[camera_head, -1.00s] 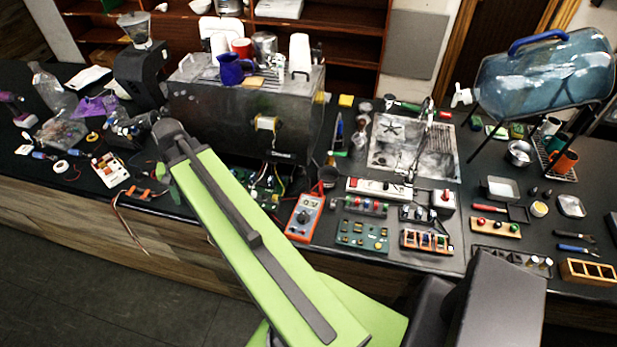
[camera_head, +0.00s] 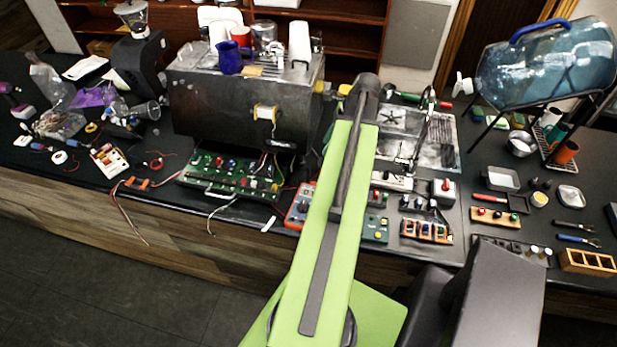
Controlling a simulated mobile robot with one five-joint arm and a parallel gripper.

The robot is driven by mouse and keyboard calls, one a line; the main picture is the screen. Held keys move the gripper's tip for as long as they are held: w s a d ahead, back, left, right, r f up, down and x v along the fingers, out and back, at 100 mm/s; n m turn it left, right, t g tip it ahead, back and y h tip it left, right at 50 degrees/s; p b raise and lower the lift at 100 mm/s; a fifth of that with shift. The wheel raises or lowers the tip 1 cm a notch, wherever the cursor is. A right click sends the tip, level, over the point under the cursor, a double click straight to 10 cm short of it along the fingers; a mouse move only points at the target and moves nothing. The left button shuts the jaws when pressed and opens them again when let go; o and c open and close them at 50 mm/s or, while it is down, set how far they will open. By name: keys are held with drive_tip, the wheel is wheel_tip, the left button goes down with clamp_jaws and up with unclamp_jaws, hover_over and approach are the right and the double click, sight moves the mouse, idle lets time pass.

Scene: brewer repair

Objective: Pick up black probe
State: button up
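I cannot make out the black probe in this view; it may be hidden behind my arm or too small to tell. An orange multimeter (camera_head: 298,208) lies near the front edge of the counter, just left of my green arm, which partly covers it. My arm reaches up across the middle of the picture, and its dark far joint is in front of the area right of the steel brewer (camera_head: 210,105). My gripper does not show, so I cannot see whether it holds anything.
A green circuit board (camera_head: 230,172) with wires sits below the brewer. Switch blocks (camera_head: 427,231) and a steel sink tray (camera_head: 440,150) are right of my arm. Loose wires hang over the front edge.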

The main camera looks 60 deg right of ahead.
drive_tip(key=b, duration=1)
approach(308, 182)
drive_tip(key=w, duration=0.2)
drive_tip(key=shift+d+f+b, duration=0.15)
drive_tip(key=shift+f+b, duration=0.15)
drive_tip(key=shift+f, duration=0.1)
drive_tip(key=shift+r, duration=0.1)
drive_tip(key=b+x, duration=0.4)
drive_tip(key=x, duration=0.1)
drive_tip(key=shift+w+a+b, duration=0.1)
drive_tip(key=shift+a+b, duration=0.15)
drive_tip(key=shift+b, duration=0.1)
clamp_jaws()
